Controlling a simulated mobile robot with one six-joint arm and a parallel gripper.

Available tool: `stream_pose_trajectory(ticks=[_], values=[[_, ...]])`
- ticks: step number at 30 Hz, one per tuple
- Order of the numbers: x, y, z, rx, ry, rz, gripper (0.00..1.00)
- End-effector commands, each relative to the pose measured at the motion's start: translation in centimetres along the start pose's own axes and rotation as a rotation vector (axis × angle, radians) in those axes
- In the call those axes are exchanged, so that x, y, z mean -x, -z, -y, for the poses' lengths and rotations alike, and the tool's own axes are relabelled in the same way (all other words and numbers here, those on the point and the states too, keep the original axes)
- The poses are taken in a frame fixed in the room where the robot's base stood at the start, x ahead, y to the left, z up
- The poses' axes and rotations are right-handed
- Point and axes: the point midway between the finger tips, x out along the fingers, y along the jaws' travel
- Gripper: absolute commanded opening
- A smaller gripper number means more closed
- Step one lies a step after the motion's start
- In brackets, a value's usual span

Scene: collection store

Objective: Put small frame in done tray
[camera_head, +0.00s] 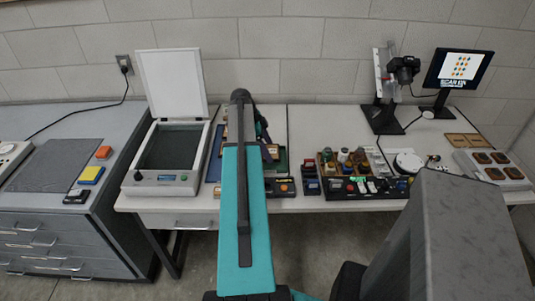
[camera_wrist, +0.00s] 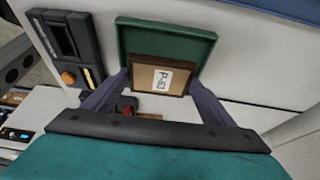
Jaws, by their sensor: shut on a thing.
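The small frame (camera_wrist: 141,76) is brown with a tan back and a white label that reads like "P-51". It shows in the wrist view between the two fingers of my gripper (camera_wrist: 160,86), which is shut on it. A green tray (camera_wrist: 165,28) lies just beyond the frame, and the frame covers its near part. I cannot tell whether the frame touches the tray or is held above it.
An open flatbed scanner (camera_head: 165,148) stands left of my arm. A dark device with an orange knob (camera_wrist: 68,50) lies beside the tray. To the right are a box of small bottles (camera_head: 345,160), a camera stand (camera_head: 384,118) and a monitor (camera_head: 458,70).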

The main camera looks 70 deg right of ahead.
Motion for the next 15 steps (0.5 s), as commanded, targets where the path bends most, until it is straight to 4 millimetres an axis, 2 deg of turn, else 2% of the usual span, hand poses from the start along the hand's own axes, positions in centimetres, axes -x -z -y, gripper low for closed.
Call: stream_pose_trajectory(ticks=[9, 15], values=[[-2.3, -0.9, 0.0, 0.0, -0.001, 0.0, 0.54], [-2.9, -1.2, 0.0, 0.0, 0.0, 0.0, 0.54]])
